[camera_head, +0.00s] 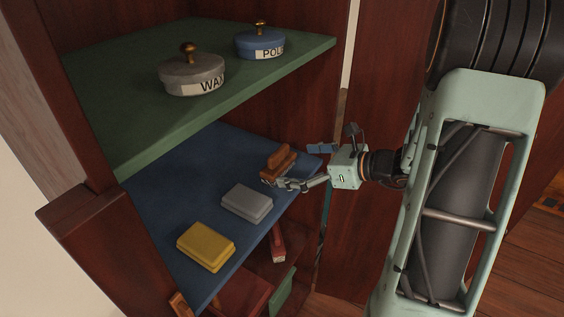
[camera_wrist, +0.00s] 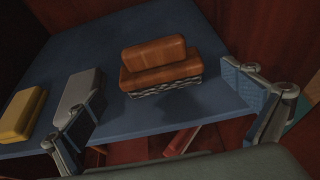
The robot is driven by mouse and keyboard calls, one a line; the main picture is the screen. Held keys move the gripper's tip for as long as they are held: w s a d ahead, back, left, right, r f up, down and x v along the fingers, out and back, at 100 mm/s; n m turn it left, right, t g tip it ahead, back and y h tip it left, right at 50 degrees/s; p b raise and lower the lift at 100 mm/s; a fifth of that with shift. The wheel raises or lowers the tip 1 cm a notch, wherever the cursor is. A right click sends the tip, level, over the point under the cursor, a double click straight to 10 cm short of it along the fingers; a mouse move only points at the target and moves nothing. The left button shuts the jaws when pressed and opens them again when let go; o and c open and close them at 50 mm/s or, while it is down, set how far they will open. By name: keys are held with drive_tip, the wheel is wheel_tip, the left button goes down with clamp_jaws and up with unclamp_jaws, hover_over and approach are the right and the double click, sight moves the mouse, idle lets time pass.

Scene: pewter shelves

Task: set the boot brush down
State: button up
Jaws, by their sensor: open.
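The boot brush, a brown wooden block with a raised grip and dark bristles, rests upright on the blue shelf (camera_head: 190,200) near its front right corner. I see the brush in the head view (camera_head: 276,163) and in the wrist view (camera_wrist: 160,70). My gripper (camera_head: 292,165) is open at the shelf's front edge. In the wrist view my gripper's fingers (camera_wrist: 160,98) are spread wide to either side of the brush, with a gap on both sides. The brush stands just ahead of them, and nothing is held.
A grey box (camera_head: 246,203) and a yellow box (camera_head: 205,246) lie left of the brush on the same shelf. The green shelf (camera_head: 130,125) above holds a grey tin (camera_head: 190,74) and a blue tin (camera_head: 260,43). A red-ended object (camera_head: 278,245) shows below.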

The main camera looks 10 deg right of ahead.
drive_tip(key=v, duration=0.6)
drive_tip(key=shift+s+d, duration=0.1)
drive_tip(key=shift+s, duration=0.05)
